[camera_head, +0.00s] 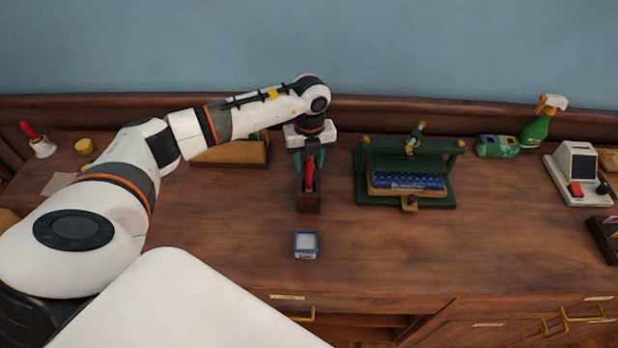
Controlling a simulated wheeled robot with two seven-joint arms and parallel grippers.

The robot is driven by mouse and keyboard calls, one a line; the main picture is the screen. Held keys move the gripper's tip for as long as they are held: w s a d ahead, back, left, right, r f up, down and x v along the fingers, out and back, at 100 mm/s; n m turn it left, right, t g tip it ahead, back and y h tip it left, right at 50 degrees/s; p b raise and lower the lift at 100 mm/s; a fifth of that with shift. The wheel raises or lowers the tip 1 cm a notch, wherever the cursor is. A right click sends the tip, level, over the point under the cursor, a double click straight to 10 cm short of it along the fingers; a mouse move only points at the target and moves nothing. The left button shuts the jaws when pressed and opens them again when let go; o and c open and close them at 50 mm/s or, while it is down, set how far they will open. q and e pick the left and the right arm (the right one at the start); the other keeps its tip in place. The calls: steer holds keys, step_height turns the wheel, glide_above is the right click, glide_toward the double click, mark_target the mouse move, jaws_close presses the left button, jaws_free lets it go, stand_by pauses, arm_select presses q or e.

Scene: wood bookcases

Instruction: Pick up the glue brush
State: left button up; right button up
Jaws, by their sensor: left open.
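My left gripper (309,160) points down over a small dark wooden holder (309,204) in the middle of the desk. Its jaws are open, with a finger on each side of a red upright handle (309,175) in the holder. This handle looks like the glue brush; its lower end is hidden inside the holder. I cannot tell whether the fingers touch it. My right gripper is not in view.
A green press (361,182) holding a blue book stands to the right. A small blue-rimmed box (306,244) sits in front of the holder. A spray bottle (536,130) and white machine (577,165) stand far right.

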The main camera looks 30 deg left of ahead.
mark_target(309, 169)
arm_select(q)
step_height(309, 169, down, 2)
steer(key=shift+f+p, duration=0.2)
steer(key=shift+p, duration=0.15)
steer(key=shift+f, duration=0.45)
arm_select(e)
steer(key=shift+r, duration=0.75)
arm_select(q)
steer(key=shift+c, duration=0.2)
jaws_close()
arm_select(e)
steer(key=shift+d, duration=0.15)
